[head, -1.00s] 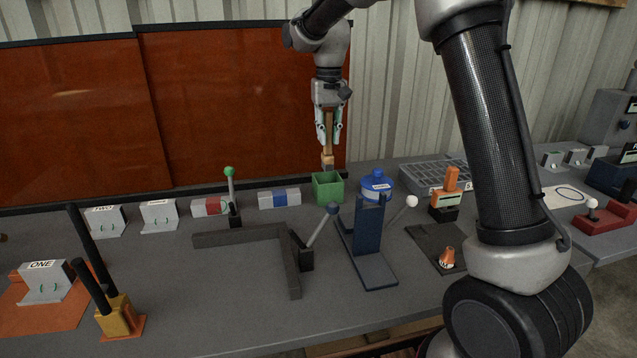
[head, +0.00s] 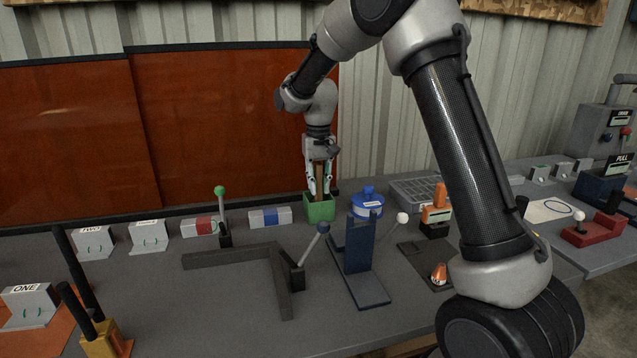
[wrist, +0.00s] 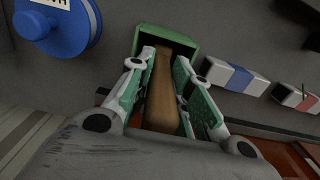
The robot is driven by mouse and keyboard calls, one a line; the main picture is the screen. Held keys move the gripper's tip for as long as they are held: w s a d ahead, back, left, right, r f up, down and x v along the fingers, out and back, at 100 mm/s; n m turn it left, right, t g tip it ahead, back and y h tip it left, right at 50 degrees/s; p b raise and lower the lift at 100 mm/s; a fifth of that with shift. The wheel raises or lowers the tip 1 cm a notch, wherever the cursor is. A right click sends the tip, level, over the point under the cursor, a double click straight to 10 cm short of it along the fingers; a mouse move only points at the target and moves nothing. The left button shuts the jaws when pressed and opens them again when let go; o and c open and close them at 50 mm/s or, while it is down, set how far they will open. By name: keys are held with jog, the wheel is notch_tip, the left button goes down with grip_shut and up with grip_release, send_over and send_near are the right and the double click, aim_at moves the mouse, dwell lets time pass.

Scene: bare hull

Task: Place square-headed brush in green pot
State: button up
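The green pot (head: 320,212) stands on the table near the back wall; its open top also shows in the wrist view (wrist: 150,36). The brush (head: 319,178) stands about upright with its lower end inside the pot, so its head is hidden. Its brown wooden handle fills the middle of the wrist view (wrist: 162,100). My gripper (head: 319,187) points down just over the pot, its fingertips at the rim. Its fingers are spread on both sides of the handle, and look open around it in the wrist view (wrist: 164,62).
A blue round container (head: 368,205) stands just right of the pot. A white block with a blue band (head: 270,217) lies to its left.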

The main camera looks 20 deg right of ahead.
jog(key=o, duration=0.3)
jog(key=shift+r, duration=0.1)
notch_tip(320, 180, up, 12)
jog(key=shift+s+d+r, duration=0.15)
jog(key=shift+s+r, duration=0.05)
jog(key=shift+r, duration=0.05)
jog(key=s+d+r+t, duration=0.1)
jog(key=s+d+r, duration=0.3)
jog(key=s, duration=0.6)
jog(key=s+d+r+t, duration=0.1)
jog(key=s+d+r, duration=0.1)
jog(key=s+d, duration=0.55)
jog(key=s+d+f, duration=0.1)
jog(key=s+f, duration=0.1)
jog(key=s, duration=0.4)
jog(key=s+d+f+t, duration=0.1)
jog(key=s+f, duration=0.1)
jog(key=s, duration=0.4)
jog(key=s+d+f+t, duration=0.1)
jog(key=s+f, duration=0.1)
jog(key=s, duration=0.4)
